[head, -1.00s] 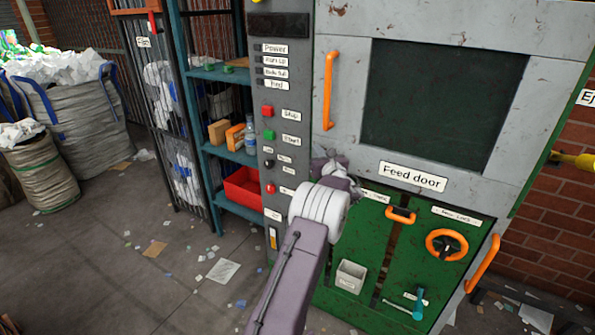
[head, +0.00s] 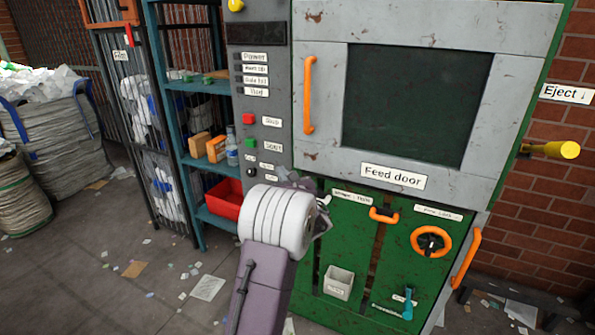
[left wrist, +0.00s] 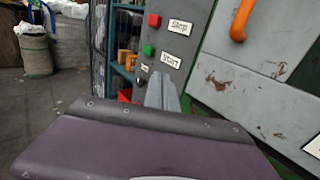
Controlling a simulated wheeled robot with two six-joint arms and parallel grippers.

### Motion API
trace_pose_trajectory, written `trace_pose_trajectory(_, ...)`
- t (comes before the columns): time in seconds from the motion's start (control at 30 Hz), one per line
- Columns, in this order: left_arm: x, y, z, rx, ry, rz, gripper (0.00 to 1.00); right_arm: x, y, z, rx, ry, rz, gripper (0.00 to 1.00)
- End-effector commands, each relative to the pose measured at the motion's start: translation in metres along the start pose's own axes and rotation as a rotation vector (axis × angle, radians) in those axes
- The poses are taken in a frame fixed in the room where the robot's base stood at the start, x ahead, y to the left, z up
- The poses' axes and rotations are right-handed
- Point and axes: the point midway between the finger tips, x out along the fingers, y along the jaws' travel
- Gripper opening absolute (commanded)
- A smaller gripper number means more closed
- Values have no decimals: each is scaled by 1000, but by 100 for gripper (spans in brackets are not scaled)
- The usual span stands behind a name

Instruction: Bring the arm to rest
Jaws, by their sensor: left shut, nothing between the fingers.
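My left gripper (head: 313,185) is in front of the grey and green machine in the head view, mostly hidden behind my white wrist joint. In the left wrist view its grey fingers (left wrist: 162,92) are together with nothing between them. They point toward the control panel, near the green start button (left wrist: 149,50) and below the red stop button (left wrist: 155,20). I cannot tell whether they touch the panel. My right gripper is in neither view.
The closed feed door (head: 408,105) has an orange handle (head: 308,95). An orange wheel (head: 430,241) and a small bin (head: 338,283) are on the green lower panels. A teal shelf (head: 190,160) with a red tray (head: 224,198) stands left. Scraps litter the floor.

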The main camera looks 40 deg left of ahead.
Motion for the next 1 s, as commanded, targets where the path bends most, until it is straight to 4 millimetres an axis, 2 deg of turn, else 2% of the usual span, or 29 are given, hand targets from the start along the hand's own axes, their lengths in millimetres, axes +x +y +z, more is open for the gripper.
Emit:
trace_pose_trajectory(0.2, 0, -1, 1, 0, 0, -1, 0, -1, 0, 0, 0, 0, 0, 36)
trace_pose_trajectory(0.27, -3, -7, 6, -2, -3, -13, 0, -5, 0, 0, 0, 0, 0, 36)
trace_pose_trajectory(0.37, -16, -26, 38, -26, -32, -55, 0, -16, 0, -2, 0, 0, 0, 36)
trace_pose_trajectory(0.4, -28, -36, 58, -40, -41, -81, 0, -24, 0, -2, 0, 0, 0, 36)
trace_pose_trajectory(0.43, -45, -36, 71, -82, -13, -71, 0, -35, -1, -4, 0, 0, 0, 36)
trace_pose_trajectory(0.57, -91, -1, 29, -283, 225, 80, 0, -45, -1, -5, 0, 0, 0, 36)
trace_pose_trajectory(0.67, -138, 24, -13, -472, 429, 231, 0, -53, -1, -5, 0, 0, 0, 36)
trace_pose_trajectory(0.77, -201, 46, -60, -699, 643, 434, 0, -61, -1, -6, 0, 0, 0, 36)
trace_pose_trajectory(0.83, -253, 57, -91, -882, 784, 617, 0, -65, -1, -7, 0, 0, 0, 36)
trace_pose_trajectory(0.9, -305, 61, -117, -1070, 894, 824, 0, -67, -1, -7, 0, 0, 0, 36)
trace_pose_trajectory(1.0, -363, 59, -142, -1324, 973, 1127, 0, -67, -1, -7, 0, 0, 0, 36)
